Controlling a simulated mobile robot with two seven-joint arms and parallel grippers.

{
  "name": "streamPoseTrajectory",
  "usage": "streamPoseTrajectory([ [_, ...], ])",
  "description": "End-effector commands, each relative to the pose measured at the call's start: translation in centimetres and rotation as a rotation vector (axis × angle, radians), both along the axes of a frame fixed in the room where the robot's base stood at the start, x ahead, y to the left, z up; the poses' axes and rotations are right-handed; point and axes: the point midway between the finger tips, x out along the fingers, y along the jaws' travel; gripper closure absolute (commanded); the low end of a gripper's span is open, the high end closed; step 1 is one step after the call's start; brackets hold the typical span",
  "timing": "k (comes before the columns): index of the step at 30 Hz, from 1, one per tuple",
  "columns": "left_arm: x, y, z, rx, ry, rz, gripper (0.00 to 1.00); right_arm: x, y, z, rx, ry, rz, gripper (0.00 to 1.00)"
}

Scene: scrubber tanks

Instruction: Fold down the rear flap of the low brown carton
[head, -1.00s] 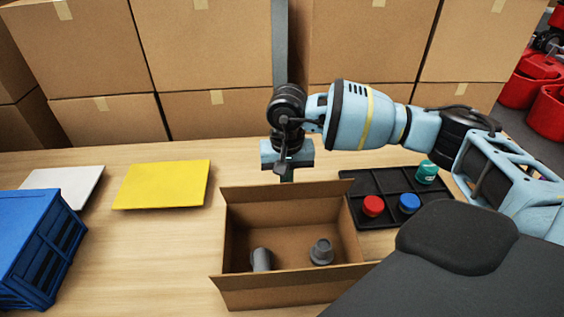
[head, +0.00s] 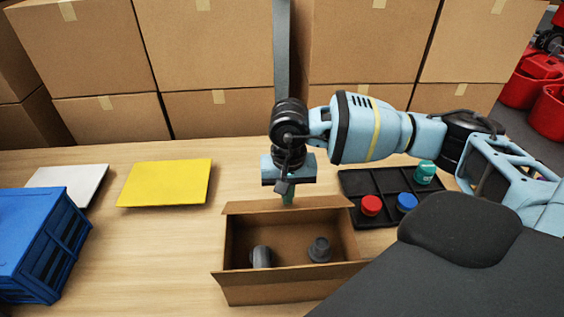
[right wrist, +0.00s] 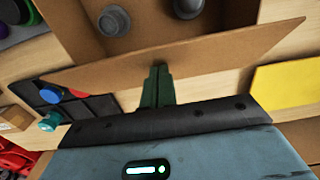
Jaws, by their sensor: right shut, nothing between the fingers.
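The low brown carton (head: 239,236) stands open on the table in the middle of the head view. Its rear flap (head: 250,207) is raised along the far edge and not lying flat over the opening; it crosses the right wrist view as a brown strip (right wrist: 215,52). My right gripper (head: 288,198) points down just behind this flap. Its green fingers (right wrist: 158,72) are shut and empty, with the tips at the flap's edge; I cannot tell whether they touch. My left gripper is out of view.
A black divided tray (head: 360,187) with red, blue and green-capped items stands right of the carton. A yellow panel (head: 165,183), a white panel (head: 85,180) and a blue crate (head: 35,240) are at left. Stacked cartons (head: 220,112) close off the back.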

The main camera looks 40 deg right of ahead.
Motion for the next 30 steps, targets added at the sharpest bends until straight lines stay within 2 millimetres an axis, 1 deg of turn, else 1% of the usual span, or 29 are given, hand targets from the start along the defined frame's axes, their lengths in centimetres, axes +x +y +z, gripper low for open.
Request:
streamPoseTrajectory([
  [11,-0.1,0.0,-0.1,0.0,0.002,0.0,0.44,-0.2,0.1,-0.3,0.0,0.001,0.0,1.0],
  [25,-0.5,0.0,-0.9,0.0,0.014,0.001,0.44,-1.8,1.1,-2.3,0.0,0.002,0.0,1.0],
  [30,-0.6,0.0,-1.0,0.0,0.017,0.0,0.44,-2.1,1.3,-2.6,0.001,0.001,0.0,1.0],
])
